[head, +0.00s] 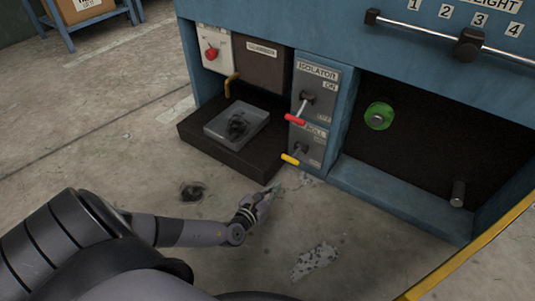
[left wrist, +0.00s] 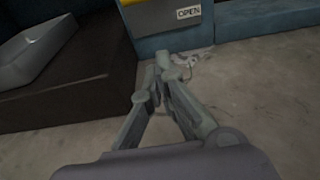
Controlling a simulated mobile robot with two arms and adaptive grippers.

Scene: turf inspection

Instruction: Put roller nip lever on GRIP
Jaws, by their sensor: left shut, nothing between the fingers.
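The roller nip lever has a yellow handle (head: 291,159) and stands out from the lower grey panel (head: 317,142), whose label is partly readable as "ROLL". The handle sits low, near the panel's lower end. The left wrist view shows the bottom of this panel (left wrist: 163,18) with an "OPEN" label (left wrist: 188,13) and a yellow bit at the top edge. I cannot read GRIP in either view. My left gripper (head: 268,193) is shut and empty, below and in front of the yellow handle, apart from it. Its fingertips (left wrist: 165,62) meet over the floor. My right gripper is not in view.
The isolator lever with a red handle (head: 294,119) is just above. A dark plinth (head: 199,147) with a grey tray (head: 214,127) stands left of the panel. Floor in front is open.

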